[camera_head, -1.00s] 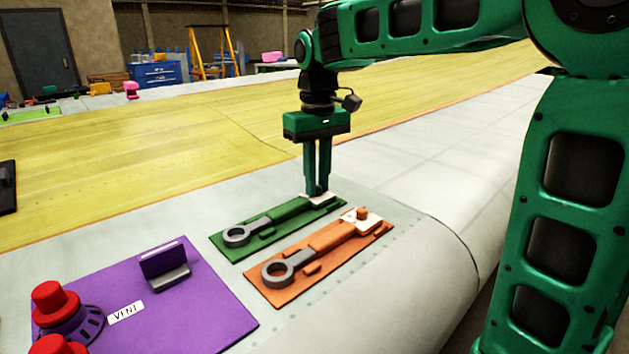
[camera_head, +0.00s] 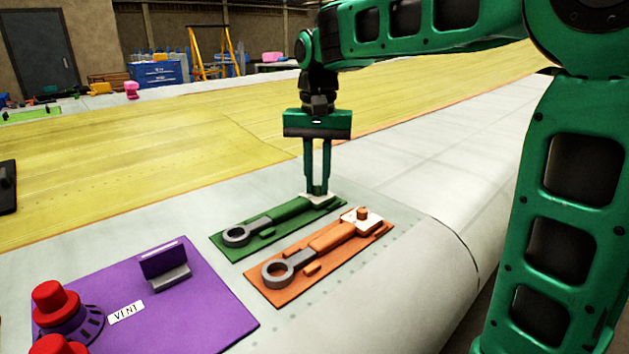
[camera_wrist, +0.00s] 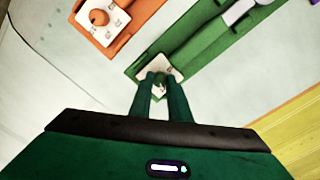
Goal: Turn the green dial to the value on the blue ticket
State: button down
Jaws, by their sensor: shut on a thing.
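The green wrench (camera_head: 288,211) lies on a green plate with its ring end to the left. Its white dial plate (camera_head: 324,200) is at the right end and also shows in the wrist view (camera_wrist: 174,72). My gripper (camera_head: 317,190) points straight down there, its fingers shut on the small green dial (camera_wrist: 160,89), which the fingers mostly cover. The dial's marks are too small and covered to read. I make out no blue ticket in either view.
An orange wrench (camera_head: 333,237) with an orange dial (camera_head: 362,213) lies close in front of the green one. A purple panel (camera_head: 205,309) at lower left carries red knobs (camera_head: 53,298), an upright purple holder (camera_head: 163,262) and a white label. The wing surface to the right is clear.

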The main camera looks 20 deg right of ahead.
aim_at(317, 186)
dwell(0.3)
jog(key=c, duration=1.6)
grip_release()
jog(key=shift+c, duration=0.2)
jog(key=shift+r, duration=0.15)
notch_tip(317, 186, up, 10)
jog(key=shift+r, duration=0.25)
